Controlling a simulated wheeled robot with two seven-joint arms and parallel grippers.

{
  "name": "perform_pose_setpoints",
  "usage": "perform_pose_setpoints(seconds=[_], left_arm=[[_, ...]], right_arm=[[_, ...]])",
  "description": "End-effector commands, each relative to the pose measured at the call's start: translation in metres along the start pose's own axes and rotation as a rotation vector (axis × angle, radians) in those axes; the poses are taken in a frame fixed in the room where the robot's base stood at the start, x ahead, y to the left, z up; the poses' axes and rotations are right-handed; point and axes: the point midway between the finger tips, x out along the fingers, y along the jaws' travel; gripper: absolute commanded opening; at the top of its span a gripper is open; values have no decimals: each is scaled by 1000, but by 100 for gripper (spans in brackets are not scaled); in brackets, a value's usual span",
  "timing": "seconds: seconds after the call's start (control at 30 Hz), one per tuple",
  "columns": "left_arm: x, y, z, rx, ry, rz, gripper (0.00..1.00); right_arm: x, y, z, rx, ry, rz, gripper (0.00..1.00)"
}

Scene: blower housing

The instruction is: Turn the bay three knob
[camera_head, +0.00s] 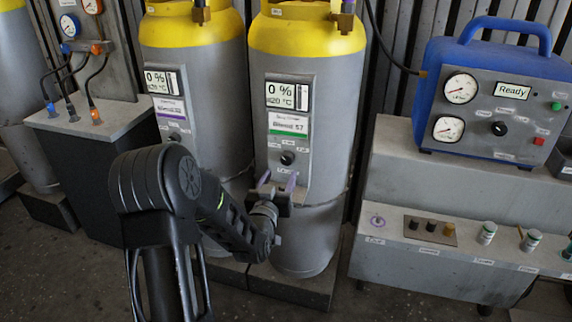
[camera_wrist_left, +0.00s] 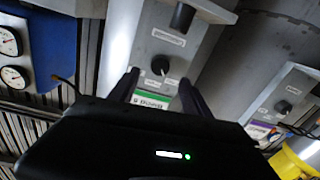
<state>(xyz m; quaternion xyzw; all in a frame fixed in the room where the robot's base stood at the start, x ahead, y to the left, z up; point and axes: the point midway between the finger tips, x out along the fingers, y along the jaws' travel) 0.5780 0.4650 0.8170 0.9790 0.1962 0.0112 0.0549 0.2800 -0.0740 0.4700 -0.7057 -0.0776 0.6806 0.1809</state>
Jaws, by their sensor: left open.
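A black knob (camera_head: 288,158) sits on the grey panel of the front right yellow-topped cylinder, below a green-striped label. In the left wrist view this knob (camera_wrist_left: 160,67) has a light pointer mark and lies between and beyond my fingertips. My left gripper (camera_head: 278,184) is open just below and in front of it, with no contact visible. A second black knob (camera_head: 174,138) is on the cylinder to the left, under a purple-striped label; it also shows in the left wrist view (camera_wrist_left: 283,106). The bay numbers are too small to read. My right gripper is not in view.
A blue unit (camera_head: 495,90) with gauges and a "Ready" display stands at the right on a grey bench (camera_head: 440,258) with small parts. A gauge panel (camera_head: 88,50) and a grey stand (camera_head: 90,128) with hoses are at the left. Some floor is free in front.

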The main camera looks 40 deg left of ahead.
Motion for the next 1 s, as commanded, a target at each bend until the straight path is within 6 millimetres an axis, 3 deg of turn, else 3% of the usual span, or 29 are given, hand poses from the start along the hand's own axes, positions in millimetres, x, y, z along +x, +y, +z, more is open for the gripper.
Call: perform_pose_setpoints(seconds=[0.43,0.8,1.0], left_arm=[[62,0,0,0,1,-1,56],[69,0,0,-1,-1,0,56],[69,0,0,-1,0,0,40]], right_arm=[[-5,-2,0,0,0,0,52],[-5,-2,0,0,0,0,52],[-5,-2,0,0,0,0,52]])
